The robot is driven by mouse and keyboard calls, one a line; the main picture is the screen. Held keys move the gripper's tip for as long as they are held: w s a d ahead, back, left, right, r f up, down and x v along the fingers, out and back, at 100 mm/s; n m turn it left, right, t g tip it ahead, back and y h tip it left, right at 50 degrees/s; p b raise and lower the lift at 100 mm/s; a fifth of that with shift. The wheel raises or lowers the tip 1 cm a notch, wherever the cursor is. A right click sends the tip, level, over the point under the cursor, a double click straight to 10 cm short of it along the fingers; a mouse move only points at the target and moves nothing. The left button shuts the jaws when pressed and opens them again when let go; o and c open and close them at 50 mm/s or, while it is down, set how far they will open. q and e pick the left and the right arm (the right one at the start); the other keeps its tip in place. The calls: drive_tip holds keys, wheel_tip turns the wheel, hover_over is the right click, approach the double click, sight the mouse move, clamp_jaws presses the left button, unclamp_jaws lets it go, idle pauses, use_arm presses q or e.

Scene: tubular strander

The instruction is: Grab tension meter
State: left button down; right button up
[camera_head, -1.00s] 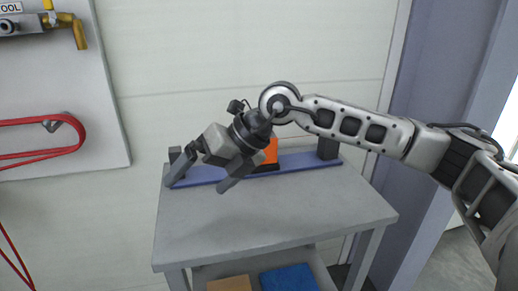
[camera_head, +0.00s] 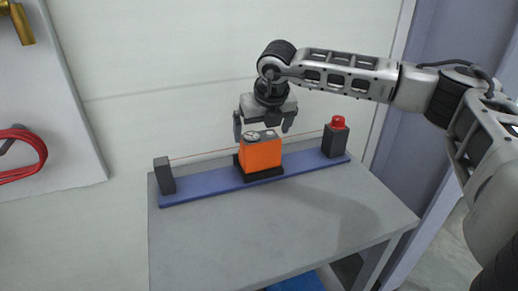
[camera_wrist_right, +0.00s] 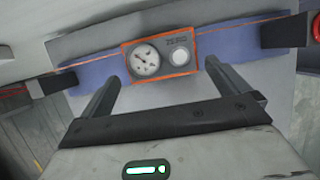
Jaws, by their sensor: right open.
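The tension meter (camera_head: 260,152) is an orange box with a grey top. It stands upright on a black base on a blue rail (camera_head: 212,182) on the grey table. In the right wrist view the tension meter (camera_wrist_right: 160,60) shows a round dial and a pale knob on its top face. My right gripper (camera_head: 265,130) points down just above and around the top of the meter, with its fingers apart. In the right wrist view the open fingers of the right gripper (camera_wrist_right: 158,85) lie near the meter's lower edge; I cannot tell if they touch it. My left gripper is out of view.
A dark post (camera_head: 164,176) stands at the rail's left end. A dark block (camera_head: 335,141) with a red knob (camera_head: 338,122) stands at its right end. A thin wire runs between them through the meter. The table's front (camera_head: 270,235) is clear.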

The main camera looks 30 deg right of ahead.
sight(260, 138)
drive_tip(key=p+x, duration=0.1)
drive_tip(key=x, duration=0.6)
drive_tip(key=shift+w+d+f, duration=0.15)
drive_tip(key=shift+w+f, duration=0.15)
drive_tip(key=c, duration=1)
drive_tip(key=shift+r, duration=0.1)
drive_tip(key=shift+c, duration=0.4)
drive_tip(key=shift+r, duration=0.1)
